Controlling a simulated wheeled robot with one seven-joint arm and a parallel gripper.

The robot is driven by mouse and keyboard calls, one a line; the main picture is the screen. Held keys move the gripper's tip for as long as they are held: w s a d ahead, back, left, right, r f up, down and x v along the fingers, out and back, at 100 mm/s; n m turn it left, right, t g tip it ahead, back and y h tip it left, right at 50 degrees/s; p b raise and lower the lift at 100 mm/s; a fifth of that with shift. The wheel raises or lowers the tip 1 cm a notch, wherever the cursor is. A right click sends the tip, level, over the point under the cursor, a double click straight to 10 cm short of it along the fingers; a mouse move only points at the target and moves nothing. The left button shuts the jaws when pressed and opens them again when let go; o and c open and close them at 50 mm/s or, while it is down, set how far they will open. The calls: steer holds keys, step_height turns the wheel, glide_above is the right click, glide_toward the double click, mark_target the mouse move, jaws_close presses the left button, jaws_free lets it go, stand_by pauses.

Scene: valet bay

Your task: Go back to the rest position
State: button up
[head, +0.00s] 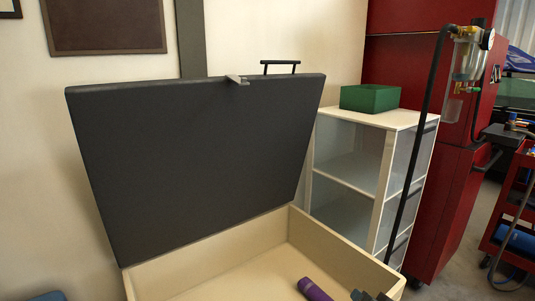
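I do not clearly see my gripper in the head view. Small dark pieces (370,296) show at the bottom edge, over the right part of a box; they are too cut off for me to tell what they are. The pale wooden box (215,256) has its dark grey lid (195,160) raised and leaning back. The lid carries a black handle (281,63) and a small grey metal latch (237,80) on its top edge. A purple cylinder (314,290) lies inside the box, its lower part cut off by the picture edge.
A tall red cabinet (450,205) and a red cart (505,220) stand farther right. The floor (460,275) shows between them.

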steer(key=s+f+n+t, duration=0.1)
steer(key=s+n, duration=0.1)
steer(key=s, duration=1.3)
steer(key=s+f+n, duration=0.2)
steer(key=s, duration=1.4)
steer(key=s+a+r+n+t+b, duration=0.1)
steer(key=s+a+r+n+t, duration=0.1)
steer(key=s+r, duration=1.6)
steer(key=shift+s+a+n+b, duration=0.3)
steer(key=shift+s+n, duration=0.4)
steer(key=shift+s, duration=0.2)
